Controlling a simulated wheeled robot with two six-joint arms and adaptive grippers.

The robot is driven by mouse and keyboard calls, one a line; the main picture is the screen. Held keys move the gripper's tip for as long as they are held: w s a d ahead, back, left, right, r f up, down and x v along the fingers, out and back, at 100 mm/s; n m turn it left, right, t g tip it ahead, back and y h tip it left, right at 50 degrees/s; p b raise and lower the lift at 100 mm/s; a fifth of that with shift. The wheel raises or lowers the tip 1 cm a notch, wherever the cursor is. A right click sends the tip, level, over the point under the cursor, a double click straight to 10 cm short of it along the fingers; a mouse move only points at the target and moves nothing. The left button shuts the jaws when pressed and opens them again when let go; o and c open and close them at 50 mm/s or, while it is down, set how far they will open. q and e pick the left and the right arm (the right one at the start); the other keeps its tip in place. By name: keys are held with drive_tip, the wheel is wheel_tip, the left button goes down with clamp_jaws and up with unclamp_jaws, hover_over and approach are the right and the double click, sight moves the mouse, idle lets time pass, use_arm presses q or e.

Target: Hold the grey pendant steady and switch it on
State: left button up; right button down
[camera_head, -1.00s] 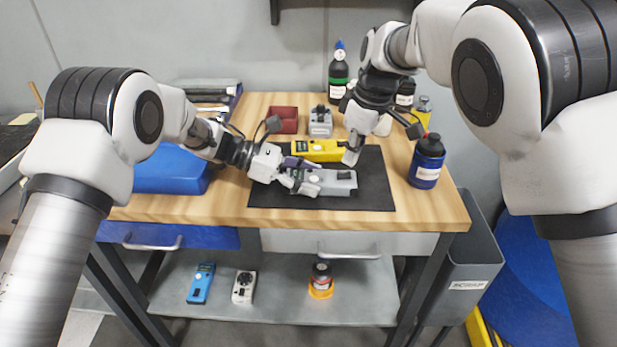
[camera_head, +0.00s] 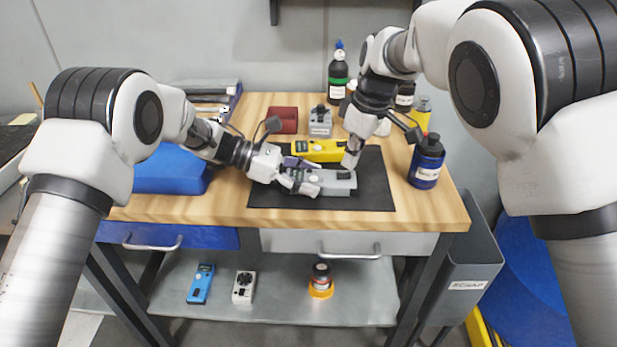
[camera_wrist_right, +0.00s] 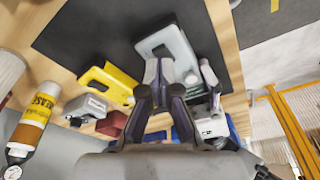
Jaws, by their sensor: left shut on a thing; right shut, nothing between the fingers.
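The grey pendant (camera_head: 336,184) lies on the black mat (camera_head: 282,197) on the workbench, and it also shows in the right wrist view (camera_wrist_right: 183,60). My left gripper (camera_head: 311,186) is shut on its left end. My right gripper (camera_head: 349,168) is shut and empty, its fingertips pointing down at the pendant's right part. In the right wrist view the closed fingers (camera_wrist_right: 160,72) overlap the pendant; I cannot tell whether they touch it. The switch is hidden or too small to make out.
A yellow pendant (camera_head: 319,150) lies close behind the grey one. A blue bottle (camera_head: 427,162) stands right of the mat. A red box (camera_head: 283,120) and a grey device (camera_head: 320,122) stand behind. The mat's front right part is clear.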

sight(350, 174)
drive_tip(key=shift+f, duration=0.3)
idle(0.4)
drive_tip(key=shift+f, duration=0.75)
drive_tip(key=shift+w+a+v, duration=0.1)
drive_tip(key=shift+a+v, duration=0.05)
drive_tip(key=shift+v, duration=0.85)
drive_tip(key=shift+w+a+v, duration=0.1)
drive_tip(key=shift+a+v, duration=0.1)
drive_tip(key=shift+v, duration=0.75)
drive_tip(key=shift+w+a+v, duration=0.1)
drive_tip(key=shift+a+v, duration=0.05)
drive_tip(key=shift+v, duration=0.85)
drive_tip(key=shift+r, duration=0.1)
use_arm(q)
drive_tip(key=o, duration=1.6)
